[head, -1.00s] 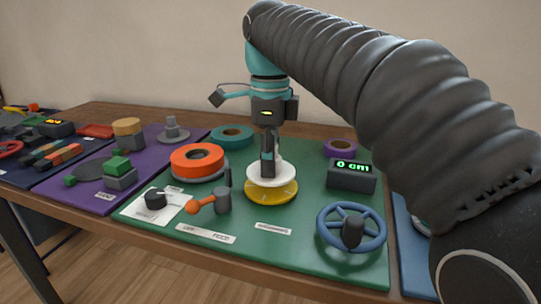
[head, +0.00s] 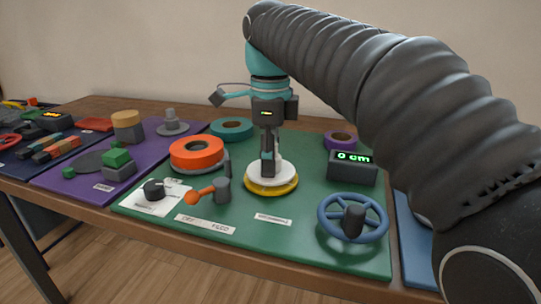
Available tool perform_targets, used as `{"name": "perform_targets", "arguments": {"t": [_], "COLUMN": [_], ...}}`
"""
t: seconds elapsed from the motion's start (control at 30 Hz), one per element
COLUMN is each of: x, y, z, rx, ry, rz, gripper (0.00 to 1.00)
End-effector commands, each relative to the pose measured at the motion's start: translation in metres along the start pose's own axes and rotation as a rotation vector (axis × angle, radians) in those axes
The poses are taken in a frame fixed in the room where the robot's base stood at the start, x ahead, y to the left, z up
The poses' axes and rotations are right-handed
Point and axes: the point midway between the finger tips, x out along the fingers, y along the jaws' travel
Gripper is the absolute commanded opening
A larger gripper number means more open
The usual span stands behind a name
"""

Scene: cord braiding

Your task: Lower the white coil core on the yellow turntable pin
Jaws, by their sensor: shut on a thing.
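The white coil core (head: 285,173) is a pale disc with a raised centre post, partly hidden behind my gripper. It sits level and very low over the yellow turntable (head: 272,191), looking nearly or fully in contact; I cannot tell which. Only the yellow rim shows below the core, and the pin is hidden. My gripper (head: 268,172) points straight down and is shut on the core at its centre.
An orange spool (head: 197,152) stands left of the turntable, with a small orange-handled crank (head: 207,193) in front. A blue handwheel (head: 352,217) and a display reading 0 cm (head: 352,167) stand to the right. Teal (head: 231,130) and purple (head: 340,140) rings lie behind.

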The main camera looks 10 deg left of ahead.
Motion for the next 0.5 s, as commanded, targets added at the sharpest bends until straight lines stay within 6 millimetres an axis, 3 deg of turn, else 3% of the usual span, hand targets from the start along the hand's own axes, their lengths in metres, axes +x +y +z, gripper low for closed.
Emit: {"name": "perform_targets", "arguments": {"t": [0.3, 0.33, 0.4, 0.5], "x": [0.0091, 0.008, 0.0077, 0.0077], "y": [0.0001, 0.0, 0.0, 0.0], "z": [0.0, 0.0, 0.0, 0.0], "rx": [0.0, 0.0, 0.0, 0.0], "ry": [0.0, 0.0, 0.0, 0.0], "rz": [0.0, 0.0, 0.0, 0.0], "gripper": [0.11, 0.47, 0.65, 0.69]}}
